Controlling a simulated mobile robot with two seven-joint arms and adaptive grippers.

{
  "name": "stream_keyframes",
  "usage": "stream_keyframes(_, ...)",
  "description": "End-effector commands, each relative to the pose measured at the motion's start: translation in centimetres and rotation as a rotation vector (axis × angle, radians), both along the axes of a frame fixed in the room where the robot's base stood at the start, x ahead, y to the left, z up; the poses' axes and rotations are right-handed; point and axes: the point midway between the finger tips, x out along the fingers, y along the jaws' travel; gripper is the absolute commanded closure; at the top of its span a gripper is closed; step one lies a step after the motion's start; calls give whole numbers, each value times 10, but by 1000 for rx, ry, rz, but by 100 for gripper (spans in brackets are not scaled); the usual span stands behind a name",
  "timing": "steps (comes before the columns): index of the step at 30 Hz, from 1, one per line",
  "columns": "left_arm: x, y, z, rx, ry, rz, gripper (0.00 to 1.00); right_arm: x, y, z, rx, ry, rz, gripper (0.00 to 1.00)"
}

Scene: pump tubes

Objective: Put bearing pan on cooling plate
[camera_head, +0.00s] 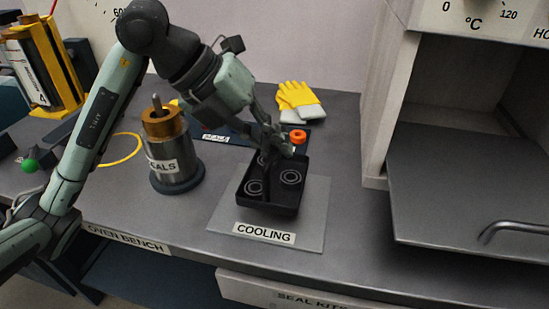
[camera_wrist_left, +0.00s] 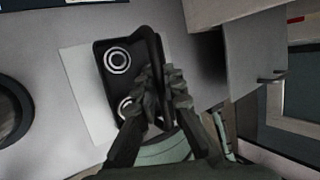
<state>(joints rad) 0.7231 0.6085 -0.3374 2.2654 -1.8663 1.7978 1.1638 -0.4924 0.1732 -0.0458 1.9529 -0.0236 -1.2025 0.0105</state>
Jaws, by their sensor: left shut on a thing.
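The bearing pan (camera_head: 272,207) is black and holds several round ringed bearings. It shows over the grey cooling plate (camera_head: 314,215), which carries a COOLING label. I cannot tell whether the pan rests on the plate or is held just above it. My left gripper (camera_head: 276,147) is shut on the pan at its far part and hides some of it. In the left wrist view, the fingers (camera_wrist_left: 163,84) close on the black pan (camera_wrist_left: 104,65), with two bearings showing and the pale plate (camera_wrist_left: 77,75) beneath. My right gripper is not in view.
A metal SEALS canister (camera_head: 165,145) stands left of the pan on a dark round base. Yellow gloves (camera_head: 296,97) and an orange ring (camera_head: 298,136) are behind. An open oven (camera_head: 450,110) with its lowered door (camera_head: 455,190) is at the right.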

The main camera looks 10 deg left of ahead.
Motion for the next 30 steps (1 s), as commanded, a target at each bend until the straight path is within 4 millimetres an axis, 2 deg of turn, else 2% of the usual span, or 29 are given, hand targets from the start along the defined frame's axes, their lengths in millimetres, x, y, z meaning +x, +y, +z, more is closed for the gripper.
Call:
stream_keyframes(3,-1,-1,-19,-2,3,-1,100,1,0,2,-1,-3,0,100)
stream_keyframes(6,-1,0,-27,-2,0,0,100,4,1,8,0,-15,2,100)
stream_keyframes(16,-1,0,-30,-2,-3,0,100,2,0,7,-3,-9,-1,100)
stream_keyframes(17,-1,0,-31,0,1,-1,90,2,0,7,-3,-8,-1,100)
stream_keyframes(18,-1,0,-31,0,1,-1,85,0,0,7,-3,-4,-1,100)
stream_keyframes(22,-1,0,-31,0,1,-1,71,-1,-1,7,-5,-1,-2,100)
stream_keyframes(30,-1,0,-30,0,1,-1,71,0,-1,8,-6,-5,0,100)
